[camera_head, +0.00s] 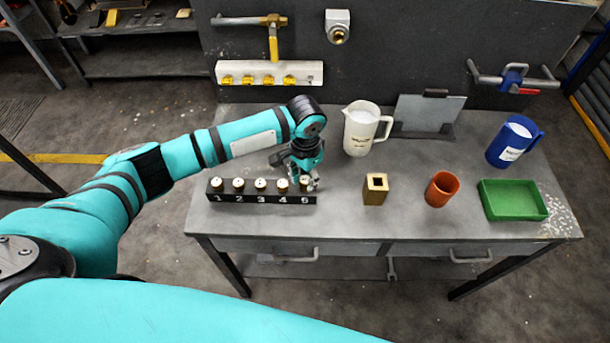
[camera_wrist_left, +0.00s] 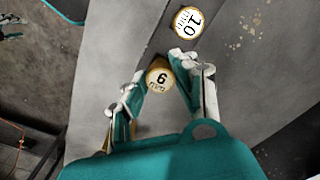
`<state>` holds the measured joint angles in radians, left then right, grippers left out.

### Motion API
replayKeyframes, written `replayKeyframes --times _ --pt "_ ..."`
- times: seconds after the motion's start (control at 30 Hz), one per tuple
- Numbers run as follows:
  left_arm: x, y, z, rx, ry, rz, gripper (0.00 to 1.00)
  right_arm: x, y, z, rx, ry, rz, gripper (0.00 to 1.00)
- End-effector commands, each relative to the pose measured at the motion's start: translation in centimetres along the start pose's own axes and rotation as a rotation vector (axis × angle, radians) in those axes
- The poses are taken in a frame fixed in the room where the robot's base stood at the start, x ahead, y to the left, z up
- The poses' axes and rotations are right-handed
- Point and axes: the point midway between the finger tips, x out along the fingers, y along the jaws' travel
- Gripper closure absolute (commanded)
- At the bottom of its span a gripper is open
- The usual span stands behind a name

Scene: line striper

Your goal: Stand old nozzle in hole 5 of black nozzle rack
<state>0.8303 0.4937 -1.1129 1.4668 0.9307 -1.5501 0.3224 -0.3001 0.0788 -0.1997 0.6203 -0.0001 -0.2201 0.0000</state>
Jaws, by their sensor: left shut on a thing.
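The black nozzle rack (camera_head: 262,199) lies at the left of the grey bench, with white numbers 1 to 5 on its front. Brass nozzles with pale round tops stand at its numbered places, such as the one at 1 (camera_head: 216,184). My left gripper (camera_head: 306,185) is at the rack's right end, over number 5, shut on a brass nozzle (camera_wrist_left: 158,80) whose top reads 6 or 9 in the left wrist view. Another nozzle marked 10 (camera_wrist_left: 187,22) is just beyond it. Whether the held nozzle is seated in hole 5 is hidden. My right gripper is out of view.
On the grey bench (camera_head: 335,218) are a brass block with a square hole (camera_head: 375,190), an orange cup (camera_head: 441,189), a green tray (camera_head: 512,199), a white jug (camera_head: 362,128) and a blue jug (camera_head: 513,141). A grey plate (camera_head: 428,113) stands at the back.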

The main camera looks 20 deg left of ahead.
Motion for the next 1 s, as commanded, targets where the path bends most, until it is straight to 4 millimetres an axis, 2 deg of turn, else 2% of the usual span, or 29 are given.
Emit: replayKeyframes --times 0.77,0.8,1.0 --pt "2.0 0.0 0.0 -0.001 0.000 0.000 1.00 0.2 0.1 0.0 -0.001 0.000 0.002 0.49" --pt "1.9 0.0 0.0 -0.001 0.000 0.000 0.68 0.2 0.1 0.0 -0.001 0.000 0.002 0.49" --pt "1.9 0.0 0.0 0.000 0.000 0.000 0.45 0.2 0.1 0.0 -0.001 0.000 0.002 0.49"
